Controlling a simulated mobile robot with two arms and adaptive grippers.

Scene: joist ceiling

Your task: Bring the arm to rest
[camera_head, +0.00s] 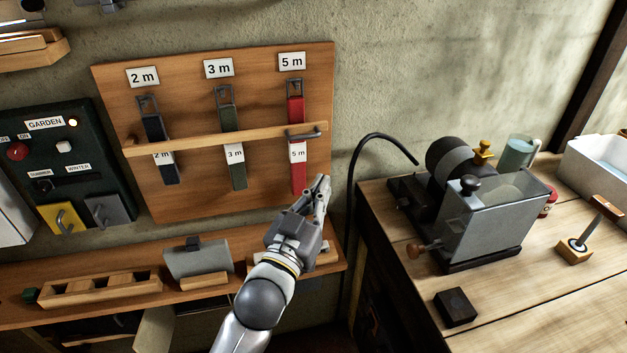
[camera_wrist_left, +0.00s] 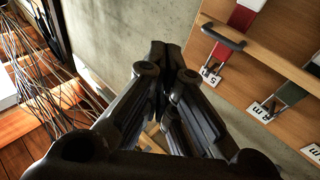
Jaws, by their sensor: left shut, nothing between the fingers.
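My left gripper (camera_head: 318,190) is in front of the lower right corner of the wooden strap board, its fingers together and empty. In the left wrist view the closed fingertips (camera_wrist_left: 172,60) point toward the bare wall beside the board. The board (camera_head: 200,60) carries a blue strap (camera_head: 152,128), a green strap (camera_head: 229,120) and a red strap (camera_head: 296,110), labelled 2 m, 3 m and 5 m. A dark handle (camera_head: 303,134) sits on the board's crossbar by the red strap. My right gripper does not show.
Below the board is a shelf (camera_head: 215,290) with a wooden block holder (camera_head: 105,288) and a grey cylinder (camera_head: 198,259). A dark control panel (camera_head: 95,140) is at the left. A workbench (camera_head: 375,205) with a machine (camera_head: 490,225) and a black block (camera_head: 455,306) stands right.

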